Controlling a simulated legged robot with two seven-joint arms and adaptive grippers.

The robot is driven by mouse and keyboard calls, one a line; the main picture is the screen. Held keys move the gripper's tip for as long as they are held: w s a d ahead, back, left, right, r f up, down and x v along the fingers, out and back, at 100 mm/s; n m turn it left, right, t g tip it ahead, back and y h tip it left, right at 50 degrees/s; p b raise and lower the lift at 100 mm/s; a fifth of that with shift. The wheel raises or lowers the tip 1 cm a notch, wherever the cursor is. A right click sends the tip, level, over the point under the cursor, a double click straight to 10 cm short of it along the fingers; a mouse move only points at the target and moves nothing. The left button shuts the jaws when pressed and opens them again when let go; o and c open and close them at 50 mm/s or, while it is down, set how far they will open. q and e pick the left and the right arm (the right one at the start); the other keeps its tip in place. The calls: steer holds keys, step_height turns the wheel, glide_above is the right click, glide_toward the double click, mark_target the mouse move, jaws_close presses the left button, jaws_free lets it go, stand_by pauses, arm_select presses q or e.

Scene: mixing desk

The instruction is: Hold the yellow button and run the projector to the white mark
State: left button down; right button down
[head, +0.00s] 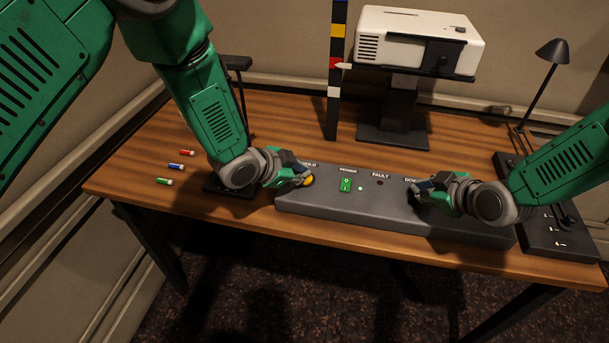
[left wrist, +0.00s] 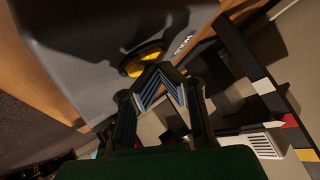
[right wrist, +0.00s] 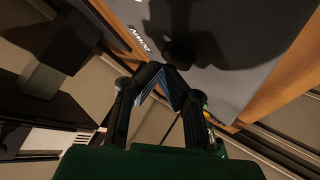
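The yellow button (head: 308,182) is at the left end of the grey control box (head: 350,208), by the HOLD label. My left gripper (head: 298,176) is shut with its tips at the button; in the left wrist view the button (left wrist: 146,60) shows just past the tips, and I cannot tell whether it is pressed. My right gripper (head: 422,190) is shut, low over the box by the DOWN label (right wrist: 140,39); any button there is hidden. The white projector (head: 420,38) sits on a black stand. Its pointer (head: 343,66) is level with the red mark, above the white mark (head: 333,92) on the pole.
The box carries a lit green switch (head: 346,185) and a dark FAULT lamp (head: 380,183). A black lamp (head: 552,52) and a black lever panel (head: 545,232) stand at the right. Red, blue and green markers (head: 175,167) lie on the table's left.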

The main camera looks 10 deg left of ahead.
steer(key=shift+f, duration=0.5)
stand_by(1.6)
steer(key=shift+r, duration=0.1)
stand_by(2.0)
steer(key=shift+r, duration=0.65)
arm_select(q)
steer(key=shift+r, duration=0.6)
arm_select(e)
steer(key=shift+r, duration=0.5)
arm_select(q)
steer(key=shift+r, duration=0.1)
arm_select(e)
steer(key=shift+r, duration=0.1)
